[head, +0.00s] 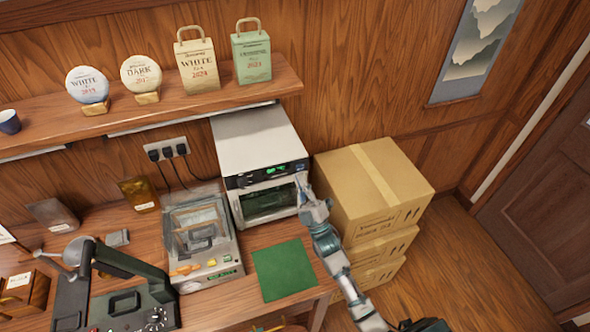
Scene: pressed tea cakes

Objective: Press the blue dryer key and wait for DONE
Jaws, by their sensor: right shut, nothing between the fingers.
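The dryer (258,140) is a white box with a dark window, standing at the back right of the wooden bench. Its black front panel has a small green-lit display (276,169), whose text is too small to read. The blue key (300,167) appears as a small bluish spot at the panel's right end. My right gripper (302,184) is shut and empty, its tips just in front of and below that end of the panel. I cannot tell whether it touches the key. My left gripper is not in view.
Stacked cardboard boxes (372,190) stand close to the right of the dryer and my right arm. A green mat (284,270) lies bare before the dryer. A clear-lidded machine (200,240) and a black press (115,300) stand left. A shelf (200,103) holds tea cakes and bags.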

